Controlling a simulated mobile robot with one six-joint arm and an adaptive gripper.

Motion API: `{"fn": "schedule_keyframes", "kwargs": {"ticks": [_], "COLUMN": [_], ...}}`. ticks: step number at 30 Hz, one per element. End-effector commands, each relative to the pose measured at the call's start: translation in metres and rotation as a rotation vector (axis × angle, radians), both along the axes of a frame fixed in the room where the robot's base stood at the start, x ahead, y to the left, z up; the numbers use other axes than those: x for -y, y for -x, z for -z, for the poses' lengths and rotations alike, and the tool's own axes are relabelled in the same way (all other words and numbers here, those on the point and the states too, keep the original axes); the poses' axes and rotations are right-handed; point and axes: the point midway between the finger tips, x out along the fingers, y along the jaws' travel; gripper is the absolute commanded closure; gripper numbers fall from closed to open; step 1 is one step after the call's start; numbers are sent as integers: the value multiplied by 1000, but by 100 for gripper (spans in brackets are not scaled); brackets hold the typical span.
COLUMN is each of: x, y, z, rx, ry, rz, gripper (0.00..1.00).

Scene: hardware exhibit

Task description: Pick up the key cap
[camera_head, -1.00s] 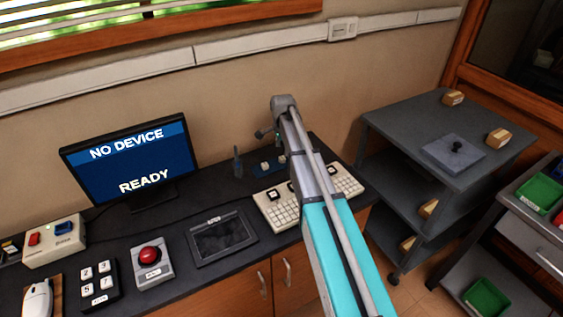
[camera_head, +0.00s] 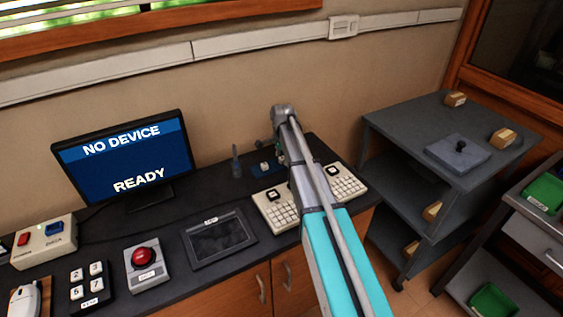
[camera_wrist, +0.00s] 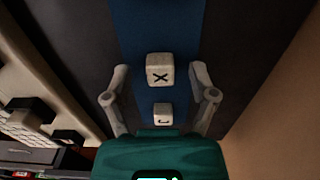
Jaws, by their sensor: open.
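Two pale key caps show on a blue mat (camera_wrist: 140,30) in the wrist view. One key cap (camera_wrist: 159,72) is marked X; the other key cap (camera_wrist: 162,114), nearer my gripper's base, bears a hooked arrow mark. My gripper (camera_wrist: 160,84) is open, with its fingers on either side of the caps and nothing held. I cannot tell how far above the mat the fingertips are. In the head view one key cap (camera_head: 264,166) shows on the mat (camera_head: 255,171); my arm hides the rest.
A white keyboard (camera_head: 271,214) with dark square spots lies in front of the mat, partly behind my arm. A dark upright object (camera_head: 236,162) stands left of the mat. The wall rises behind. A tablet (camera_head: 219,239) and monitor (camera_head: 125,160) are farther left.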

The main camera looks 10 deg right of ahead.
Motion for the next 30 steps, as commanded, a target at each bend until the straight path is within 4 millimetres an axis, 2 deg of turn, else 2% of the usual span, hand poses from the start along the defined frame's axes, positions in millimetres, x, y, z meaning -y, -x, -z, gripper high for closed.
{"fn": "schedule_keyframes", "kwargs": {"ticks": [9,18,30], "x": [0,0,-1], "y": [0,0,0], "z": [0,0,0], "rx": [0,0,0], "ry": [0,0,0], "rz": [0,0,-1], "gripper": [26,81,82]}}
